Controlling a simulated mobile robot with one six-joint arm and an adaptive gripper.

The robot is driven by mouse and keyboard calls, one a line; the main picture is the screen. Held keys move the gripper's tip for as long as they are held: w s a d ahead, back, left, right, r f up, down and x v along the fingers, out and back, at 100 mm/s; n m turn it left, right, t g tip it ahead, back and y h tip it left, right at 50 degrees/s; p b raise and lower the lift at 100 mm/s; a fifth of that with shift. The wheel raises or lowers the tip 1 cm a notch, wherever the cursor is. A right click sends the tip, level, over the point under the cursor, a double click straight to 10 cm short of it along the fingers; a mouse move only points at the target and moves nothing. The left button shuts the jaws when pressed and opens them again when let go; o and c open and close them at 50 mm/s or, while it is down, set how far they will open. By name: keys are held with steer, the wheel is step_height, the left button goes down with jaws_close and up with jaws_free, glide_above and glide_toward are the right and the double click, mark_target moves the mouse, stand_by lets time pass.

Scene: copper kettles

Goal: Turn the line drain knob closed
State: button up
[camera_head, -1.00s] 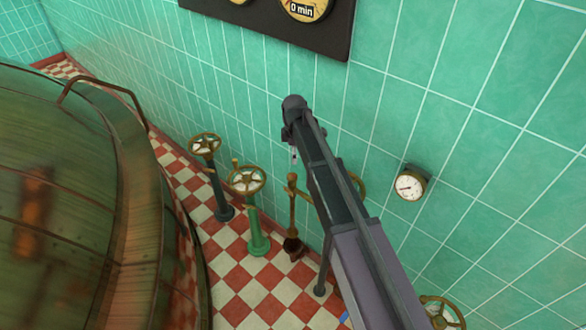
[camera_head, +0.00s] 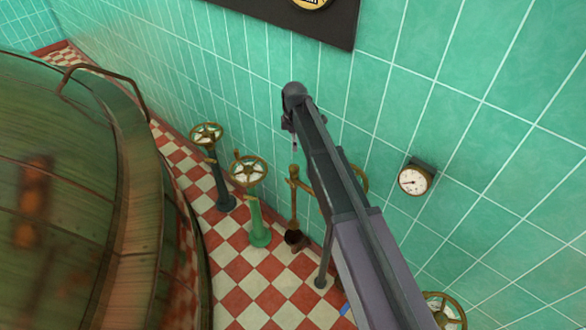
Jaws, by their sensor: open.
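Several valve controls stand along the tiled wall, and none shows a readable label, so I cannot tell which is the line drain knob. A brass handwheel (camera_head: 206,134) tops a dark post. Another brass handwheel (camera_head: 249,170) tops a green post. To its right is an upright brass pipe with a side handle (camera_head: 294,190). A further wheel (camera_head: 361,180) is mostly hidden behind my arm, and one more wheel (camera_head: 443,310) shows at the bottom right. My gripper (camera_head: 292,142) hangs small below the arm's far end, above the brass pipe in the picture, open and apparently empty.
A large copper kettle (camera_head: 80,200) with a rail fills the left. A round gauge (camera_head: 414,180) is on the green tiled wall (camera_head: 480,130). A dark panel (camera_head: 290,20) hangs at the top. Checkered floor (camera_head: 260,290) is free between kettle and posts.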

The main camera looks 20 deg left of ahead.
mark_target(294, 167)
steer(key=shift+f+b, duration=6.35)
steer(key=shift+f, duration=0.2)
steer(key=c, duration=1.1)
